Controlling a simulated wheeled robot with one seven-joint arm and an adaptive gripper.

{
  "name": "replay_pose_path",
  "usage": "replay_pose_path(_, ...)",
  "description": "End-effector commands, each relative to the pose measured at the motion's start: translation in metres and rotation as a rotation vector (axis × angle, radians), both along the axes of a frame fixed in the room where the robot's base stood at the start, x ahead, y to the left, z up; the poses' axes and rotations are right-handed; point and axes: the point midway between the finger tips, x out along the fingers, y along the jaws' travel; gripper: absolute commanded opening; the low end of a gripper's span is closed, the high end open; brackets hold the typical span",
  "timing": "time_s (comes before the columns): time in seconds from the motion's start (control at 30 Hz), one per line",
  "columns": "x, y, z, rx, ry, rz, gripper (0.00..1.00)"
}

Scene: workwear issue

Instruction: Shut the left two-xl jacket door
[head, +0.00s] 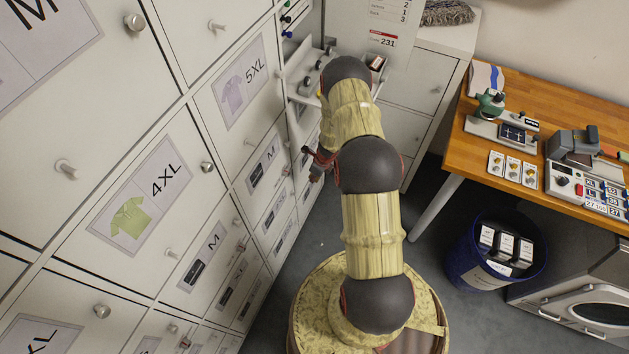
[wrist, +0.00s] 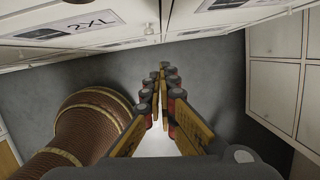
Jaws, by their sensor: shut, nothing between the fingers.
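I cannot clearly pick out the two-xl jacket door. At the lower left of the head view, a door label (head: 42,335) ends in XL, its front part cut off. The 4XL door (head: 140,205) with a green jacket picture and the 5XL door (head: 240,85) with a purple one look flush. My gripper (head: 318,162) is small and partly hidden by my arm, beside the cabinet's far end. In the wrist view my gripper (wrist: 165,85) is shut and empty above the grey floor.
A wooden workbench (head: 545,110) with devices stands at the right, with a blue bin (head: 462,255) below it. A white cabinet (head: 425,85) stands at the back. Grey floor (head: 310,240) lies clear beside the locker wall. Round knobs stick out from the doors.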

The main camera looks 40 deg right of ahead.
Motion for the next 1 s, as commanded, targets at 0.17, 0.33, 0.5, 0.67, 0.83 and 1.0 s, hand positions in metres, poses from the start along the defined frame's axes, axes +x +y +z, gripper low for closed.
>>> replay_pose_path(0.17, -0.006, -0.002, 0.028, 0.001, -0.001, 0.002, 0.00)
replay_pose_path(0.33, -0.013, -0.005, 0.055, 0.002, 0.001, 0.001, 0.00)
replay_pose_path(0.5, -0.017, -0.007, 0.073, 0.001, 0.002, 0.001, 0.00)
replay_pose_path(0.67, -0.019, -0.007, 0.079, 0.002, 0.002, 0.003, 0.00)
replay_pose_path(0.83, -0.019, -0.007, 0.079, 0.002, 0.002, 0.003, 0.00)
replay_pose_path(1.0, -0.019, -0.007, 0.078, 0.002, 0.002, 0.002, 0.00)
